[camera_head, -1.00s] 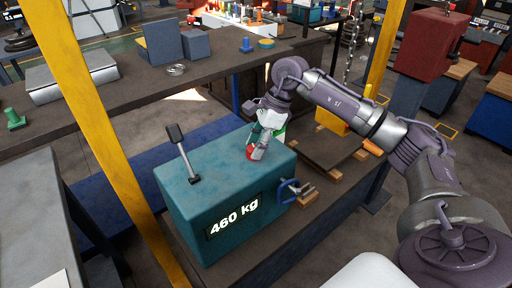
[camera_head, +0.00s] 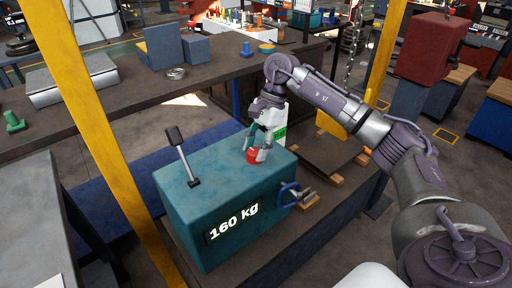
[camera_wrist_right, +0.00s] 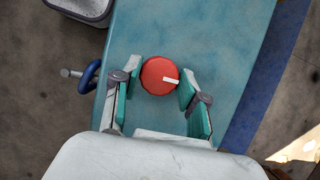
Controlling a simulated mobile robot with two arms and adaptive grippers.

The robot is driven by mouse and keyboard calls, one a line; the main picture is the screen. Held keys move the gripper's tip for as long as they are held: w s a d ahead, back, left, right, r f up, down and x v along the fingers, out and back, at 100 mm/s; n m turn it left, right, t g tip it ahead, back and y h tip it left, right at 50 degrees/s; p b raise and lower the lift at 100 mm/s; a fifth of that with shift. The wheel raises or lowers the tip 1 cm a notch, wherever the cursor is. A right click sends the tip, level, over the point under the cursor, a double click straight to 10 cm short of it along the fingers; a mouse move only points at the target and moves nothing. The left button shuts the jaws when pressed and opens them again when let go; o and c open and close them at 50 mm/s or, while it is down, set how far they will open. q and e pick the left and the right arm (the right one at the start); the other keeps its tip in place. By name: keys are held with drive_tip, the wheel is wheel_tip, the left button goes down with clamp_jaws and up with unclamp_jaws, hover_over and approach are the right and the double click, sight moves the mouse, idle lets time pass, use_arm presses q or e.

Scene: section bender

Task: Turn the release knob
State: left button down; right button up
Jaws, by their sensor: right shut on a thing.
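The release knob (camera_head: 255,156) is a red round knob on top of the teal box (camera_head: 215,191). In the right wrist view the knob (camera_wrist_right: 155,78) shows a short white mark pointing right. My right gripper (camera_head: 260,146) comes down on the knob from above, and its two fingers stand on either side of it. It is shut on the knob. The dark display (camera_head: 233,222) on the box's front reads "160 kg". My left gripper is not in view.
A black-handled lever (camera_head: 183,155) stands on the box top, left of the knob. A blue clamp-like part (camera_head: 288,194) sticks out at the box's right side. A yellow post (camera_head: 107,150) rises left of the box. A dark plate (camera_head: 326,152) lies behind right.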

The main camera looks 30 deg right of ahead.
drive_tip(key=o, duration=1.1)
drive_tip(key=shift+o, duration=0.2)
drive_tip(key=v, duration=1.2)
drive_tip(key=shift+a, duration=0.1)
